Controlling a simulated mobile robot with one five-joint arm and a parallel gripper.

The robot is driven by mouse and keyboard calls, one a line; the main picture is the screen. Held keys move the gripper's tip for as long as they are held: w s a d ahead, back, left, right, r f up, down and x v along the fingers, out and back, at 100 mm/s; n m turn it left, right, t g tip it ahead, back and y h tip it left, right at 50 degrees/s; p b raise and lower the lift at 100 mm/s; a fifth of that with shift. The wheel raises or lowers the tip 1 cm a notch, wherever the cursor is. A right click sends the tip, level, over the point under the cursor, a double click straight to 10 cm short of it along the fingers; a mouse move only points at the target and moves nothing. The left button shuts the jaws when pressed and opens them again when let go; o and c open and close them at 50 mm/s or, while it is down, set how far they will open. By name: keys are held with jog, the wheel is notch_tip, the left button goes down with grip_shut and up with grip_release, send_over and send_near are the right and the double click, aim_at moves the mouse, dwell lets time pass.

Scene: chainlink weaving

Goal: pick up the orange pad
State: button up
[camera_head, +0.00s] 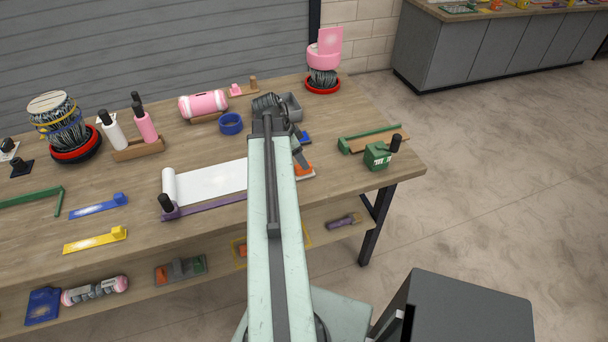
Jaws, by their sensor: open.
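A small orange pad (304,169) lies on the wooden table, just right of my arm, with a pale edge showing beneath it. My arm reaches out over the table and bends down at its far end. My gripper (300,157) is open, pointing down right at the pad's far side. My arm and gripper hide part of the pad. I cannot tell whether the fingers touch it.
A white sheet roll (212,180) lies left of my arm. A green block (377,155) stands near the right edge. The table (345,190) is bare right of the pad.

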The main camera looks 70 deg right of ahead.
jog(key=b+x, duration=0.5)
jog(key=shift+w+a+f, duration=0.2)
jog(key=shift+w+f, duration=0.1)
jog(key=shift+r, duration=0.15)
jog(key=shift+c, duration=0.3)
grip_shut()
jog(key=shift+r, duration=0.15)
notch_tip(320, 180, up, 10)
jog(key=p, duration=1)
